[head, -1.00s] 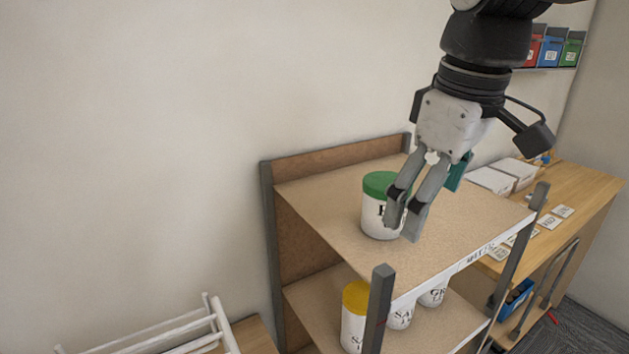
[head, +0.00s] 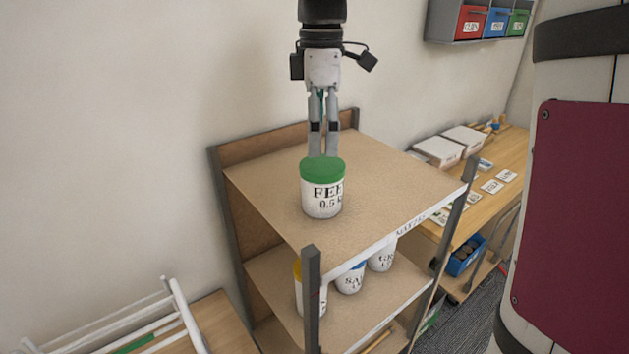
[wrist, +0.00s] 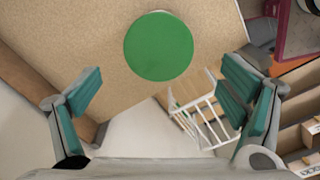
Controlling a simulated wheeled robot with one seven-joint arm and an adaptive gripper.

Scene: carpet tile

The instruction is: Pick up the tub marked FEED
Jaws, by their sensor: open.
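The tub marked FEED (head: 323,191) is white with a green lid and black lettering. It stands upright on the top shelf (head: 385,180) of the brown rack, and its label faces the head camera. In the wrist view its round green lid (wrist: 158,46) lies at upper centre, beyond the fingertips. My gripper (head: 323,152) points down in the head view, just behind and above the lid. In the wrist view the teal-padded fingers of my gripper (wrist: 163,92) are wide apart with nothing between them.
Several tubs, one marked SA (head: 350,279), stand on the shelf below. Rack posts (head: 312,300) rise above the top shelf at its corners. A wooden bench (head: 487,205) with cards and white boxes stands at right. A white rack (head: 130,325) is at lower left.

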